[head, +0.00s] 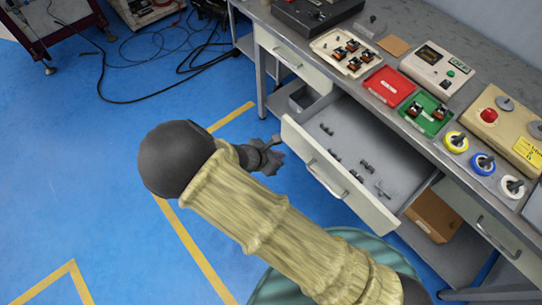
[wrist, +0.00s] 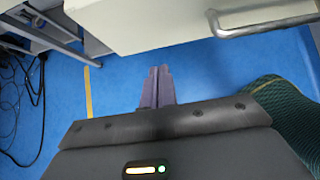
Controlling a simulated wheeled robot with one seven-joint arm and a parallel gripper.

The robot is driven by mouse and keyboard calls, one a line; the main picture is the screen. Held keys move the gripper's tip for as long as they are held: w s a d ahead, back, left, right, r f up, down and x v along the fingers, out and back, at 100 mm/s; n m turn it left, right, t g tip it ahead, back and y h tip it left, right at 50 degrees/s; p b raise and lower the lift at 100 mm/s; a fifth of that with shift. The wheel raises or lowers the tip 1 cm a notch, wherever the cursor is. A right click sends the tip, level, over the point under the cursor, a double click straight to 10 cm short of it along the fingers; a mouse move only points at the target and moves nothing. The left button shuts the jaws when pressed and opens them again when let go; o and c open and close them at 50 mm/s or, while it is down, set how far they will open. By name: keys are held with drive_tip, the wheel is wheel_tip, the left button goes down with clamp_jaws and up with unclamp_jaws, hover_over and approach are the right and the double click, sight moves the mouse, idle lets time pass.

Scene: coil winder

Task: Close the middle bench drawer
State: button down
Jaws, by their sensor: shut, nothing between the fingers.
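The middle bench drawer (head: 338,185) is pulled out from the bench, with several small dark parts lying on its grey floor. Its cream front carries a metal bar handle (head: 327,180). In the wrist view the drawer front (wrist: 180,22) spans the top of the picture, with the handle (wrist: 262,22) at upper right. My gripper (head: 277,150) is by the drawer front's left end, outside the drawer. In the wrist view its fingers (wrist: 158,82) are together and empty, with blue floor behind them. Contact with the drawer cannot be told.
The bench top (head: 405,95) holds a red tray (head: 389,86), a green tray (head: 426,114), wire spools and control boxes. A left drawer (head: 292,58) and a right drawer (head: 495,232) look shut. A cardboard box (head: 432,214) sits on the lower shelf. Cables (head: 125,95) lie on open blue floor.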

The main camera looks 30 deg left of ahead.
drive_tip(key=shift+w+d+f, duration=0.2)
drive_tip(key=shift+w+d, duration=0.15)
drive_tip(key=shift+w, duration=0.5)
drive_tip(key=shift+w+d+f, duration=0.25)
drive_tip(key=shift+w+d, duration=0.05)
drive_tip(key=shift+w, duration=0.5)
drive_tip(key=shift+w+d+f, duration=0.2)
drive_tip(key=shift+w+d, duration=0.15)
drive_tip(key=shift+w, duration=0.5)
